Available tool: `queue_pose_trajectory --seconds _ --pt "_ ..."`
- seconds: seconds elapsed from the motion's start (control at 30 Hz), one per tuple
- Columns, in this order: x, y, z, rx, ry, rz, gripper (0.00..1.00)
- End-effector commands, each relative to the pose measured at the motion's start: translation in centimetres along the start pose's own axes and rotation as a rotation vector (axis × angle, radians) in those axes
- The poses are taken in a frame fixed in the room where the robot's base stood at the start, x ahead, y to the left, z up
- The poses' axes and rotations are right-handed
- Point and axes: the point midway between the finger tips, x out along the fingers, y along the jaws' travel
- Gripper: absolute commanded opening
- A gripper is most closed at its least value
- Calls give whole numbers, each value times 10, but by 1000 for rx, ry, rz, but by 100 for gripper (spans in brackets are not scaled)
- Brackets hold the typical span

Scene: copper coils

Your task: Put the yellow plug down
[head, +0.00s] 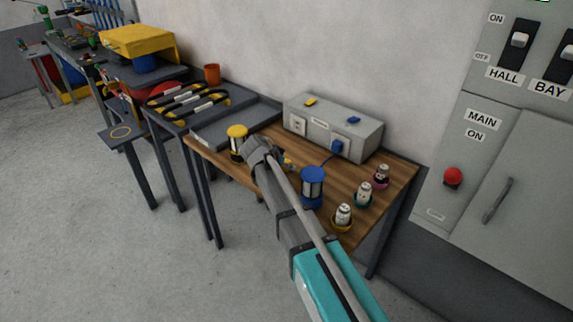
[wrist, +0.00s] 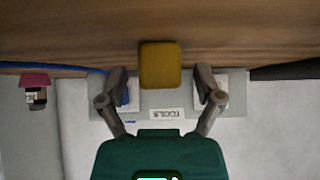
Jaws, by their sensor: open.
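The yellow plug (wrist: 160,64) is a small rounded block between my gripper's spread fingers in the wrist view, with a gap on both sides. It overlaps the edge of the wooden tabletop (wrist: 60,30); I cannot tell for sure whether it rests on the wood. In the head view only a bit of yellow (head: 288,161) shows beside my gripper (head: 265,150), which hides the rest. My gripper is open, low over the table in front of the grey socket box (head: 330,128). It also shows in the wrist view (wrist: 161,75).
A blue plug (head: 337,146) with a cable sits in the box's right socket; the left socket (head: 298,124) is empty.

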Motion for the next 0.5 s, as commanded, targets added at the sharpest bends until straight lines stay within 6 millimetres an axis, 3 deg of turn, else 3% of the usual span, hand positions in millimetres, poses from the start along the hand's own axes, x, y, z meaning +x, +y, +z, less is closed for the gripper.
queue_pose_trajectory --seconds 0.17,0.5 --pt "-9 0 -8 0 0 0 84" --pt "-48 0 -9 -1 0 -1 84"
